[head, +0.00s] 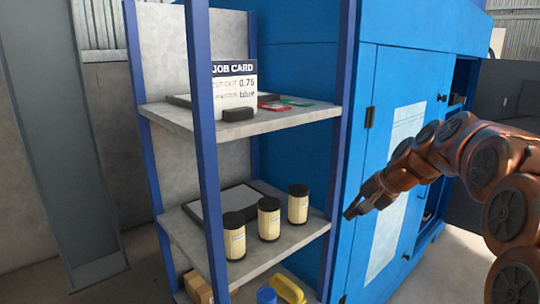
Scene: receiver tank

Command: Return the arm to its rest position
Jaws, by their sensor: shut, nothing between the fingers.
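My gripper (357,207) is at the right of the middle in the head view, at the end of my bent copper-coloured arm. It is shut and empty. It hangs in the air in front of the blue cabinet (300,75), to the right of the shelf rack, and points left and down. I cannot tell how far it is from the rack's right post.
A blue-post rack (205,150) holds a job card (234,85) on its upper shelf (250,124). Three dark-lidded jars (269,219) stand on the middle shelf (262,255). A yellow container (288,290) is below. Bare floor (468,265) shows at lower right.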

